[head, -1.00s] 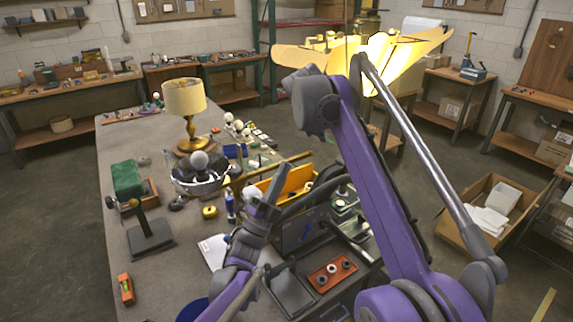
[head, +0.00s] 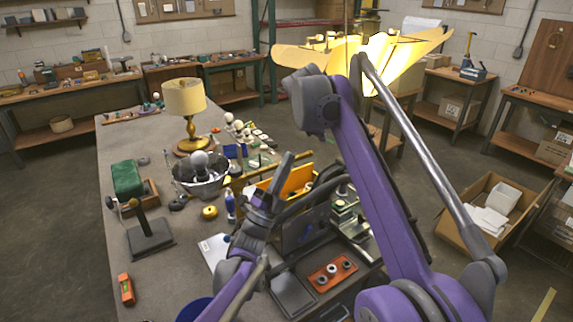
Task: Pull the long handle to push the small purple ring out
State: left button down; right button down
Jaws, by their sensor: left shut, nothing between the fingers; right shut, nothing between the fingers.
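My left gripper (head: 281,172) is over the middle of the workbench (head: 190,275), in front of a yellow bin (head: 300,181). Its fingers look shut and empty, pointing up and away. I cannot make out a small purple ring. A thin grey bar (head: 360,250) by a grey-green metal device (head: 346,214) lies right of the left gripper; I cannot tell whether it is the long handle. My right arm (head: 375,180) crosses the right half of the view and hides part of the bench. I cannot make out the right gripper.
A lamp (head: 185,98), a metal bowl (head: 200,180) with a bulb, and a green block (head: 127,178) on a stand are on the left. The front left bench is mostly clear.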

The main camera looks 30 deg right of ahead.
dwell(0.8)
jog(key=c, duration=0.5)
grip_release()
jog(key=shift+c, duration=0.2)
